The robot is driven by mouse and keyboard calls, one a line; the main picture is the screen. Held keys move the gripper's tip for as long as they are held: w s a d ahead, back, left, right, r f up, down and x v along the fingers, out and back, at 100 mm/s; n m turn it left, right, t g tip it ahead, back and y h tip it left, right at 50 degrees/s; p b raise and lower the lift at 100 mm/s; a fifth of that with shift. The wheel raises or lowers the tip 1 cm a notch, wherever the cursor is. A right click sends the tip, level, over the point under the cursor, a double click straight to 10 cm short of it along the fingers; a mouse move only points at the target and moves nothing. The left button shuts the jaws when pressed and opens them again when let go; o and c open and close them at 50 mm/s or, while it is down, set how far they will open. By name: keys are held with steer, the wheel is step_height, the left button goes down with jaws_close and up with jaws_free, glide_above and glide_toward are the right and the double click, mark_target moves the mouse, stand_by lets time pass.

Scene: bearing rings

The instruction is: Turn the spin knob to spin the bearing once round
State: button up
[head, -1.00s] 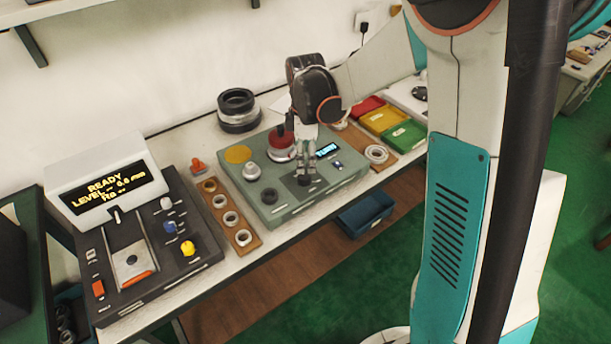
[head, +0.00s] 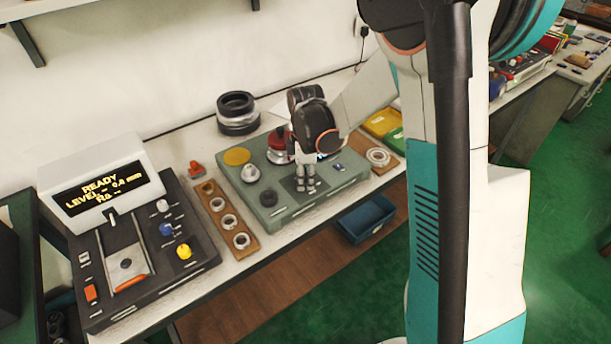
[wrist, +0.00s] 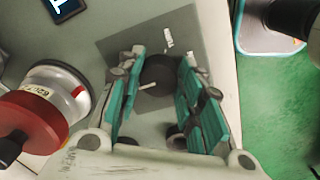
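The dark round spin knob (wrist: 158,74) sits on a grey square plate on the green tester (head: 330,187). In the wrist view it lies between the teal-padded fingers of my gripper (wrist: 160,88), with a narrow gap seeming to show on each side. A short white mark shows at its lower edge. In the head view my gripper (head: 304,187) points down at the plate and hides most of the knob. The bearing (wrist: 68,85), a pale ring with lettering and a red mark, sits beneath a red cap (wrist: 32,122). The red cap also shows behind my gripper in the head view (head: 278,138).
A control box (head: 150,255) with a READY display stands left. A wooden strip (head: 228,215) with several rings lies between it and the tester. Stacked dark rings (head: 238,112) stand behind. Yellow and green trays (head: 382,122) are right; a blue bin (head: 366,220) is below.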

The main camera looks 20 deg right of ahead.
steer(key=shift+c, duration=1.2)
